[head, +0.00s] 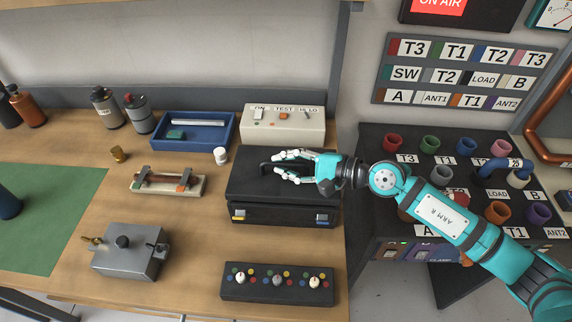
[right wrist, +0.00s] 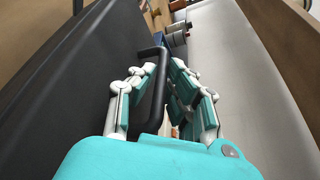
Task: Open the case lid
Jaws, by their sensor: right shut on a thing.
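The black case (head: 280,214) stands on the wooden bench, front right, with two metal latches on its front face. My right gripper (head: 278,167) reaches in from the right over the back part of the lid. In the right wrist view its fingers (right wrist: 160,90) are around the black lid handle (right wrist: 150,95) and shut on it. In the head view the fingers hide part of the handle. My left gripper is not in view.
A cream switch box (head: 283,127) stands close behind the case, with a blue tray (head: 225,130) beside it. A black knob panel (head: 262,290) lies in front. A grey metal box (head: 130,255) stands left. A dark rack with colored plugs (head: 392,143) stands right.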

